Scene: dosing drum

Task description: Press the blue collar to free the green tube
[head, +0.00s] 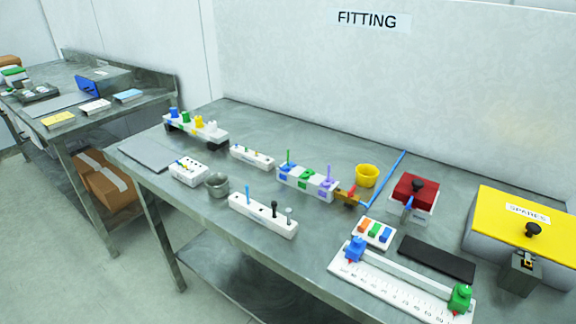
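A white block (296,189) with blue, green and purple collars stands near the middle of the bench. The blue collar (285,168) is at the block's left end. A thin green tube (289,157) stands upright at that end, apparently in the blue collar; how deep it sits is too small to tell. The green collar (305,175) is in the middle. A purple tube (328,173) stands at the purple collar (326,184) on the right. Neither of my grippers shows in the head view.
A yellow cup (367,175), an orange-brown piece (349,196) and a long blue rod (388,177) are right of the block. A white strip with pegs (262,218) lies in front; another (251,157) is behind left. The yellow-lidded SPARES box (500,205) stands far right.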

